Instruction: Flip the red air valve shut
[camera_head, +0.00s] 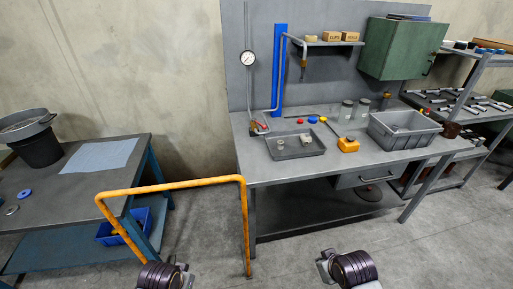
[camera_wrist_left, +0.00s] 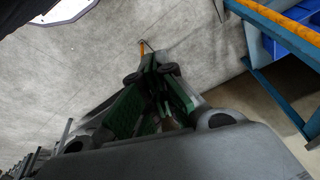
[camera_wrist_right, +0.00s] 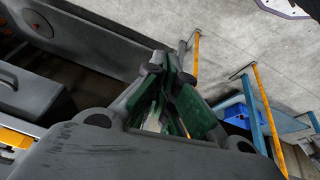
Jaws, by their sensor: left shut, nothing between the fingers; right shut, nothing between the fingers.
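The red air valve (camera_head: 259,127) shows small in the head view, at the left back of the grey workbench. It sits by the foot of a thin pipe that runs up to a round gauge (camera_head: 248,58). Its handle position is too small to tell. My left gripper (camera_wrist_left: 151,68) is shut and empty above the floor in the left wrist view. My right gripper (camera_wrist_right: 168,65) is shut and empty in the right wrist view. Both arms end low in the head view, in front of the bench and well apart from the valve.
A yellow rail (camera_head: 172,186) stands before the bench's left end. On the bench are a shallow dark tray (camera_head: 318,150), a yellow block (camera_head: 348,145) and a grey bin (camera_head: 375,136). A side table (camera_head: 50,199) stands left. Open floor lies in front.

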